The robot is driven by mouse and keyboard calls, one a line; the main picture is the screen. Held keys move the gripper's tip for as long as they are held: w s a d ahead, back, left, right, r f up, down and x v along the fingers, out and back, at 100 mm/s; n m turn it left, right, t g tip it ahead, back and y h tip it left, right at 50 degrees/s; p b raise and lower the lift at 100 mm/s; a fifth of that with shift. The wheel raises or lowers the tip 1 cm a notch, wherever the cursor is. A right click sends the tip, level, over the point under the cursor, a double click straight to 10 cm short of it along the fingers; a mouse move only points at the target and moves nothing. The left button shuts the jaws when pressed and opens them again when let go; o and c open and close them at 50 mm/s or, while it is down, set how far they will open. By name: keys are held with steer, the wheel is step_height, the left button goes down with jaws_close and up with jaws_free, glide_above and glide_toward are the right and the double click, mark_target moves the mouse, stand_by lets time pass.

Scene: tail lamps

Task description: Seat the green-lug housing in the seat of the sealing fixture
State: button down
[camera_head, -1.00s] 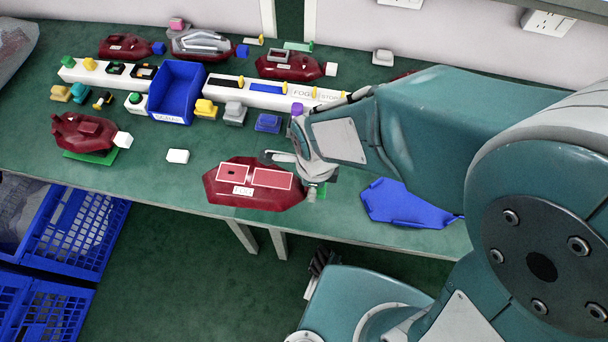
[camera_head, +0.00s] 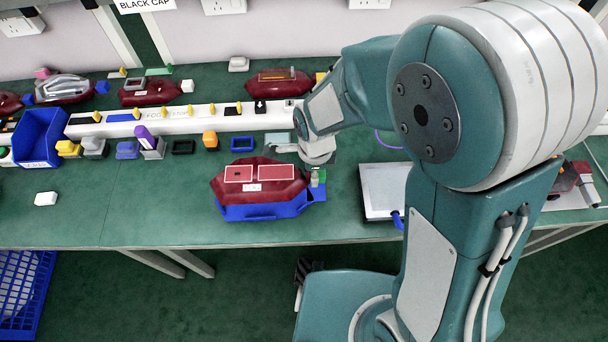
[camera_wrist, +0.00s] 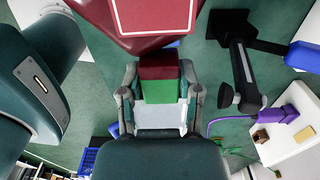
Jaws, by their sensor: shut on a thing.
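The dark red housing (camera_head: 258,184) with two pink-red panels and a white label is level in the head view. It lies over a blue cradle (camera_head: 262,212), which looks like the fixture's seat; whether they touch I cannot tell. My gripper (camera_head: 317,180) is at its right end. In the wrist view the housing (camera_wrist: 155,22) fills the top, and my gripper (camera_wrist: 160,98) is shut on its green lug (camera_wrist: 160,91), with a finger on each side. The housing's underside and most of the cradle are hidden.
A white-topped box (camera_head: 384,190) with a blue handle stands right of the cradle. Behind is a white rail (camera_head: 190,117) with small coloured parts. A blue bin (camera_head: 40,138) and other red housings (camera_head: 150,92) stand left and back. The front-left table is mostly clear.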

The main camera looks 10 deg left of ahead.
steer(key=shift+w+d+f, duration=0.1)
steer(key=shift+w+d, duration=0.1)
steer(key=shift+d, duration=0.1)
steer(key=shift+a+f, duration=0.2)
steer(key=shift+a, duration=0.95)
steer(key=d+f, duration=0.2)
steer(key=shift+d, duration=0.3)
steer(key=shift+a+f, duration=0.3)
steer(key=shift+f, duration=0.35)
steer(key=shift+a+f, duration=0.25)
steer(key=shift+f, duration=0.35)
steer(key=shift+a+f, duration=0.45)
steer(key=shift+d, duration=0.7)
steer(key=shift+a, duration=0.1)
